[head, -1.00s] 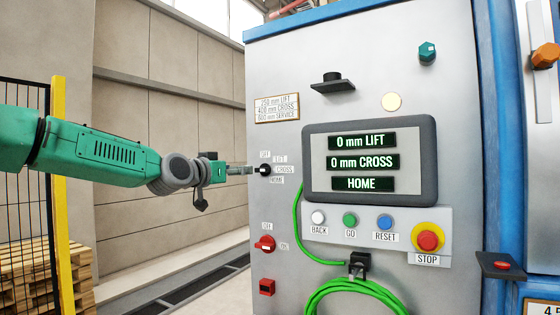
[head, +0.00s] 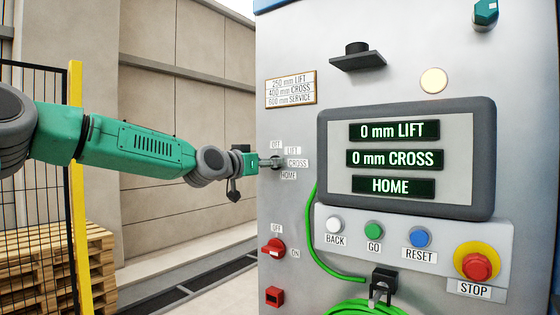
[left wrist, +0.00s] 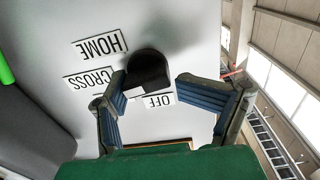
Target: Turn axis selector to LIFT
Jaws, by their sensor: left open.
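The axis selector is a dark round knob (left wrist: 148,70) on the grey panel, seen upside down in the left wrist view. Around it are the labels HOME (left wrist: 95,46), CROSS (left wrist: 90,79) and OFF (left wrist: 158,100). In the head view the LIFT label (head: 293,151) sits just right of and above the knob. My left gripper (left wrist: 152,82) is open, with one blue-padded finger on each side of the knob's near end; I cannot tell whether they touch it. My right gripper is not in view.
The display (head: 408,160) reads 0 mm LIFT, 0 mm CROSS and HOME. Below are BACK, GO and RESET buttons and a red STOP button (head: 477,266). A red OFF/ON switch (head: 273,249) sits under the selector. A green cable (head: 322,250) hangs right of it.

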